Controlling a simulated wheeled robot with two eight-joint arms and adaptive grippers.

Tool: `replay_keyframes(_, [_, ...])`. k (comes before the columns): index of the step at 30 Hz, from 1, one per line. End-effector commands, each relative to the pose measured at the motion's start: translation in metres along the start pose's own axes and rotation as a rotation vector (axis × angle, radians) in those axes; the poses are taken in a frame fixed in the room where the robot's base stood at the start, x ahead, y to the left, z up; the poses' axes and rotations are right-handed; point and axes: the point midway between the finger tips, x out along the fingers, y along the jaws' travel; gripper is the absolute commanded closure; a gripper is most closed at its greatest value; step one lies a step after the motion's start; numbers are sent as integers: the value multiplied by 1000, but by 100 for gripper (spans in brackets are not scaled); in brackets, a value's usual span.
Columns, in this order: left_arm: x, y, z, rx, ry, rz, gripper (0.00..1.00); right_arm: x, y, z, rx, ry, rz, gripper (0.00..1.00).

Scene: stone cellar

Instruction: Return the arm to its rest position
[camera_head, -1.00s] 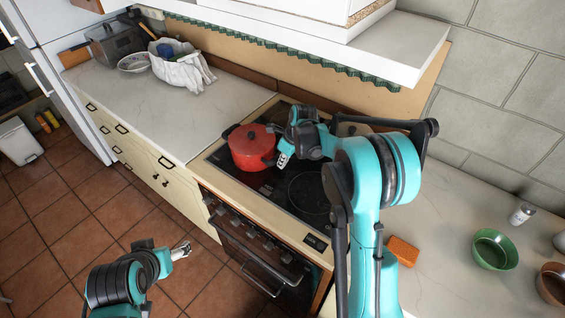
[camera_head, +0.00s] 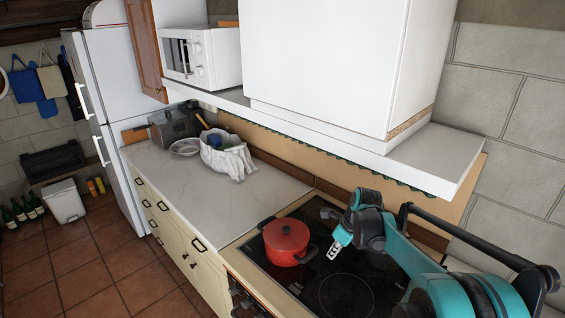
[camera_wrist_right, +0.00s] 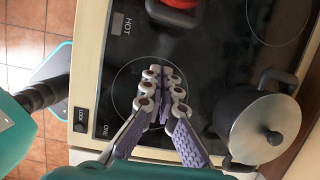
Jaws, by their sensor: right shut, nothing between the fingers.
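My right gripper (camera_head: 336,247) is over the black glass cooktop, to the right of the red pot, and apart from it in the head view. In the right wrist view the gripper (camera_wrist_right: 167,84) is shut and empty, its fingers together above the cooktop. My right arm reaches in from the lower right of the head view. The red pot (camera_head: 287,240) with its lid stands on the stove (camera_head: 345,291); only its edge shows in the right wrist view (camera_wrist_right: 178,3). My left gripper is out of view.
A steel pot with a lid (camera_wrist_right: 264,126) stands on the cooktop close to my right gripper. A white shelf (camera_head: 445,165) and cabinet (camera_head: 330,65) overhang the stove.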

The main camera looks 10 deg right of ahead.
Motion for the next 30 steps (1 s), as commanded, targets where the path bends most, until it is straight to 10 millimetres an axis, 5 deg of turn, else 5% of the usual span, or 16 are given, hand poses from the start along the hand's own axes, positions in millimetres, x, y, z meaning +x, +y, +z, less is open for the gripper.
replay_keyframes(5, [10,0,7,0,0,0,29,-21,33,-13,-307,-5,-52,100])
replay_keyframes(14, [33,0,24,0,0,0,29,-52,122,-71,-1241,64,-222,100])
replay_keyframes(24, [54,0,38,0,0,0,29,-31,196,-148,-2186,293,-371,100])
replay_keyframes(30, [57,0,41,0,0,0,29,-21,209,-165,-2417,381,-395,100])
